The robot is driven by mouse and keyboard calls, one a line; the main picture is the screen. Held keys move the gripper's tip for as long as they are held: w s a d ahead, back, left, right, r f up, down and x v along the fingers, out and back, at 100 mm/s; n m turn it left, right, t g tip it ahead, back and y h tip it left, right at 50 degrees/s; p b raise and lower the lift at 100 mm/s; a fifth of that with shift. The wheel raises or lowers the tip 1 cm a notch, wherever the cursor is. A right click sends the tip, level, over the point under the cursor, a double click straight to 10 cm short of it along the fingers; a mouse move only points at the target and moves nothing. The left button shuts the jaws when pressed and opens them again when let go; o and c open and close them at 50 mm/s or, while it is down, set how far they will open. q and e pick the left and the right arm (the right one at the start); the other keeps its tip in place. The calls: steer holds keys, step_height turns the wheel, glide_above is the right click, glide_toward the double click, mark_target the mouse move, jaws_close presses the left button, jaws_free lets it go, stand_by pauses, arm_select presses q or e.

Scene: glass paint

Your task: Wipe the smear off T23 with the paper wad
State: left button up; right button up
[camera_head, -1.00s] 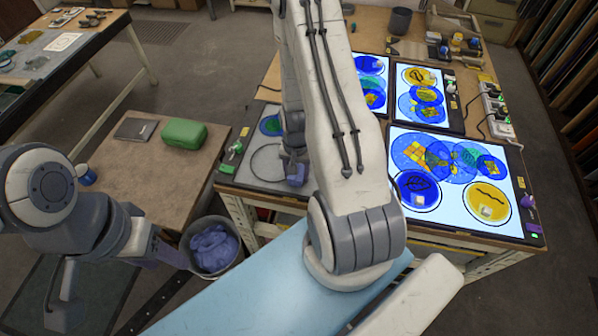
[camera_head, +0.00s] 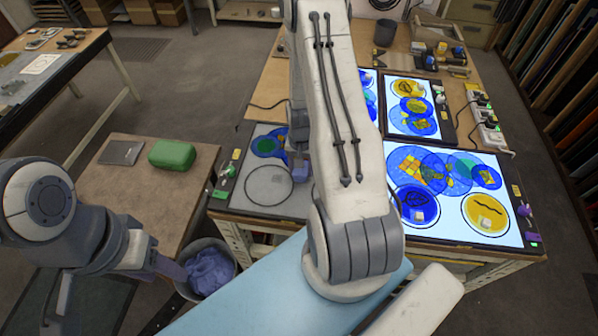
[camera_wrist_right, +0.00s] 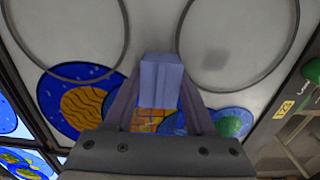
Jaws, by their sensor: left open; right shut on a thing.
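My right gripper (camera_wrist_right: 160,85) is shut on a lavender-blue block-like wad (camera_wrist_right: 162,72), held over the unlit grey light panel (camera_head: 235,195). In the head view the arm hides most of this gripper (camera_head: 297,165). A faint grey smear (camera_wrist_right: 215,60) lies inside an empty dark ring (camera_wrist_right: 238,85) on the panel, up and right of the wad in the wrist view. The ring also shows in the head view (camera_head: 250,201). My left gripper (camera_head: 170,268) is open and empty at lower left, by the bin.
Lit panels (camera_head: 455,158) with blue and yellow glass discs stand to the right. A bin (camera_head: 228,256) holds crumpled blue material. A green case (camera_head: 172,154) and a dark flat item (camera_head: 122,151) lie on the low side table (camera_head: 150,200).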

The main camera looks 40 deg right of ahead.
steer(key=r, duration=0.1)
steer(key=r+p, duration=0.1)
steer(key=r, duration=0.1)
steer(key=shift+a+r+p, duration=0.25)
steer(key=shift+r+p, duration=0.15)
steer(key=shift+w+r, duration=0.1)
steer(key=shift+r, duration=0.2)
steer(key=shift+r+p, duration=1.6)
steer(key=shift+r, duration=0.2)
steer(key=shift+f, duration=0.1)
